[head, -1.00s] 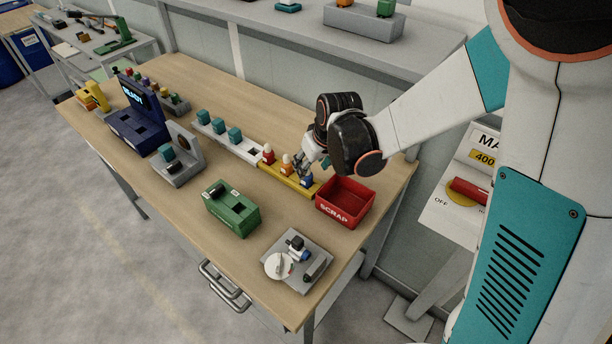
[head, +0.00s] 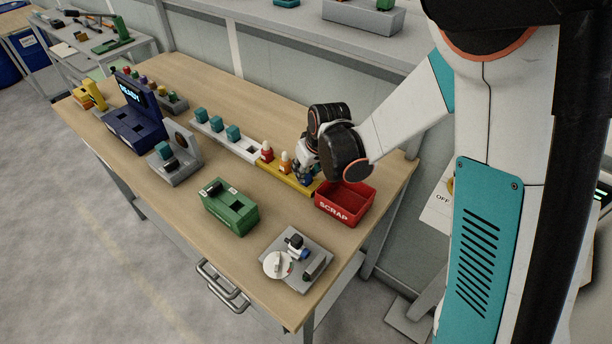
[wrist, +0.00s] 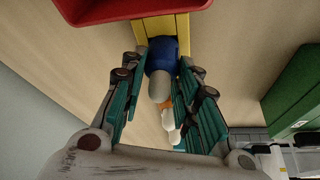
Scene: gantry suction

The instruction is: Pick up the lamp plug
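The blue plug stands at the rack end nearest the red bin and is mostly hidden by my gripper in the head view. My gripper (head: 305,175) is low over this end. In the wrist view its teal-padded fingers (wrist: 163,88) are spread on both sides of the blue plug, with narrow gaps. The orange plug shows partly beyond it, between the fingers.
The red SCRAP bin (head: 345,203) stands close beside the rack and my gripper. A white rack (head: 242,150) with teal blocks adjoins the rack's other end. A green box (head: 230,207) and a grey plate (head: 312,280) with parts are in front. Bare table lies between.

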